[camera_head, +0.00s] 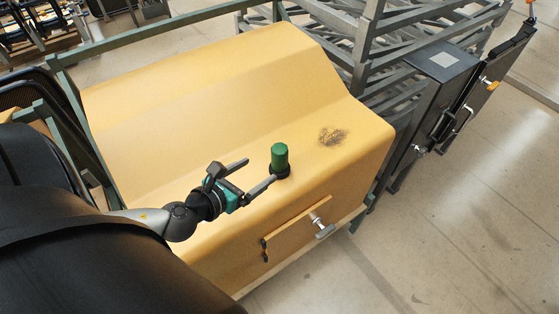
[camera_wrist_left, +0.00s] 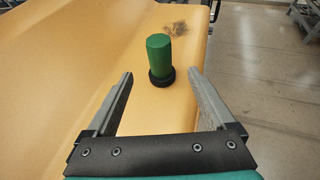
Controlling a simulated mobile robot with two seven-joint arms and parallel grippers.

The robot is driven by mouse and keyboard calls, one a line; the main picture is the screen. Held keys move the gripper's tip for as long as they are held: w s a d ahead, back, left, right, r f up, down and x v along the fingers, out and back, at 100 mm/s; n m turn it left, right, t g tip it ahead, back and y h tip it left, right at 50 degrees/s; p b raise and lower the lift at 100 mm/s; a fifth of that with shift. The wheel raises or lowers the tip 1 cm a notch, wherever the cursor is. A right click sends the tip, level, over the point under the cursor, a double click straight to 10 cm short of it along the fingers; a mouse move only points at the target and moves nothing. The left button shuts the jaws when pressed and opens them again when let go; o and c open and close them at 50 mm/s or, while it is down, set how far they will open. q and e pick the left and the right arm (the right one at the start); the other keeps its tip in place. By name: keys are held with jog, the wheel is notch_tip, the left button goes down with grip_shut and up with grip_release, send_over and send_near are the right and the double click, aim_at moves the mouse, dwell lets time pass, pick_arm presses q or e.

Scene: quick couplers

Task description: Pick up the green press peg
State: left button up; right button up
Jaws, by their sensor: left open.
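The green press peg (camera_head: 279,156) stands upright in a dark ring on the top of the yellow casing, near its front edge. It also shows in the left wrist view (camera_wrist_left: 159,56), ahead of and between the two fingers. My left gripper (camera_head: 254,175) is open and empty, low over the yellow surface. One finger's tip appears close to the peg's dark base in the head view; I cannot tell whether they touch. In the left wrist view the open fingers (camera_wrist_left: 162,85) point toward the peg. My right gripper is not in view.
The yellow casing (camera_head: 190,90) has a sloped top and a dark scuffed patch (camera_head: 332,136) beyond the peg. A hatch with a handle (camera_head: 322,228) is on its front face. Grey racks (camera_head: 400,70) and a dark cabinet (camera_head: 440,95) stand at the right.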

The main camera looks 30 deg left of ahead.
aim_at(275, 160)
pick_arm(q)
jog(key=x, duration=0.9)
jog(key=shift+w+b, duration=0.15)
jog(key=shift+b, duration=0.2)
jog(key=x, duration=0.2)
jog(key=b+x, duration=0.1)
jog(key=x, duration=0.1)
jog(key=shift+f, duration=0.25)
jog(key=shift+w+f, duration=0.25)
jog(key=shift+w, duration=0.1)
grip_shut()
